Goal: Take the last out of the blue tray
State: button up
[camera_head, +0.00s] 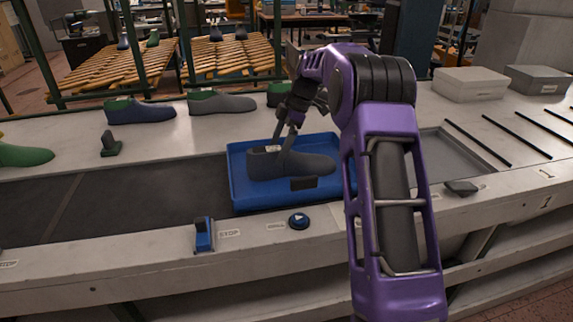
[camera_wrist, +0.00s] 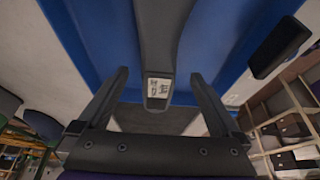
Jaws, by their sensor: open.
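The blue tray (camera_head: 240,197) sits on the dark conveyor belt in the middle of the head view. A dark grey last (camera_head: 310,163) lies in it, its toe to the right. My gripper (camera_head: 287,142) is open above the heel end of the last. In the wrist view my two fingers (camera_wrist: 158,95) stand apart, one on each side of the last's narrow heel part (camera_wrist: 160,58), which bears a white label (camera_wrist: 158,88). I see gaps between both fingers and the last. The blue tray floor (camera_wrist: 105,45) shows behind it.
A small black block (camera_head: 303,184) is at the tray's front side. Several lasts, including a blue one (camera_head: 140,110) and a grey one (camera_head: 222,102), stand on the ledge behind the belt. Grey boxes (camera_head: 469,84) stand at the right. A blue stop switch (camera_head: 204,234) and round button (camera_head: 298,221) are in front.

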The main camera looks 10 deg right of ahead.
aim_at(274, 159)
jog(key=x, duration=0.4)
jog(key=shift+d+f, duration=0.1)
jog(key=shift+f, duration=0.15)
jog(key=shift+w+r, duration=0.1)
grip_shut()
